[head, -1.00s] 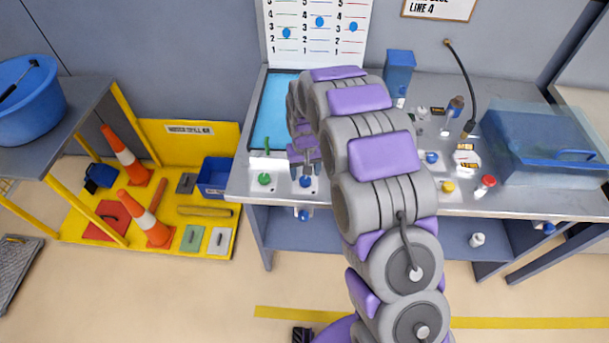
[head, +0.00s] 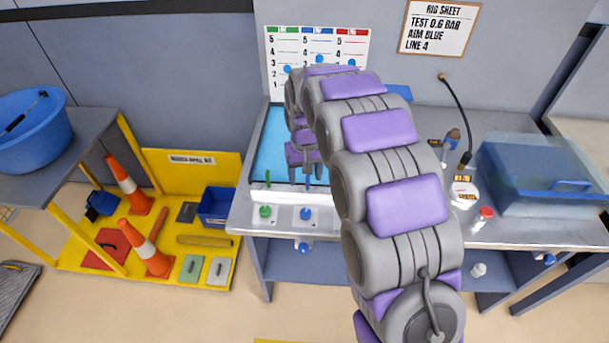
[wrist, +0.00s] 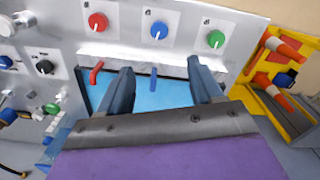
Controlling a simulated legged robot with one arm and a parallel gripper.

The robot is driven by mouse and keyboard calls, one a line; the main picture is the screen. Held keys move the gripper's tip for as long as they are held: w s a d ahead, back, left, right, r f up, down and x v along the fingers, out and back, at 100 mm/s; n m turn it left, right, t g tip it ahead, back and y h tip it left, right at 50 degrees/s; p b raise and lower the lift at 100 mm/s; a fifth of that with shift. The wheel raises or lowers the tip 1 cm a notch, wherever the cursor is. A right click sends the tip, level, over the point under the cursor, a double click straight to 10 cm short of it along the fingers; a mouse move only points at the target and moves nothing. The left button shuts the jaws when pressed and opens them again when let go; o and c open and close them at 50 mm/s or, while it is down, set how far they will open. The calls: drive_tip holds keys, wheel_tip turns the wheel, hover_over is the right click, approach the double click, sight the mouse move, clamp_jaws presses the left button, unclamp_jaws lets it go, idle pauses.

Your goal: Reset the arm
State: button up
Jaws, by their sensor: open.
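My gripper (head: 307,178) hangs above the blue tray (head: 262,150), behind the bench's front valve panel. In the wrist view my gripper (wrist: 164,72) is open, with nothing between its two dark fingers. The blue knob (wrist: 159,30) and its short blue spout (wrist: 154,80) show beyond and between the fingers. The red knob (wrist: 97,22) is to their left and the green knob (wrist: 215,39) to their right. In the head view the green knob (head: 265,211) and blue knob (head: 306,213) stand at the bench front. My arm hides the bench's middle.
A gauge board (head: 275,60) stands behind the tray. A rig sheet (head: 438,27) hangs on the wall. A yellow rack with cones (head: 140,245) stands left.

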idle(0.3)
drive_tip(key=s+d+r+m, duration=0.1)
drive_tip(key=s+d+r, duration=0.4)
drive_tip(key=s, duration=0.3)
drive_tip(key=s+d+r+m, duration=0.1)
drive_tip(key=s+d+r, duration=0.45)
drive_tip(key=s, duration=0.35)
drive_tip(key=s+d+g, duration=0.1)
drive_tip(key=s+d, duration=0.2)
drive_tip(key=s, duration=0.8)
drive_tip(key=s+d+m, duration=0.1)
drive_tip(key=s+d, duration=0.2)
drive_tip(key=s, duration=0.9)
drive_tip(key=shift+f+g, duration=0.35)
drive_tip(key=shift+g, duration=0.05)
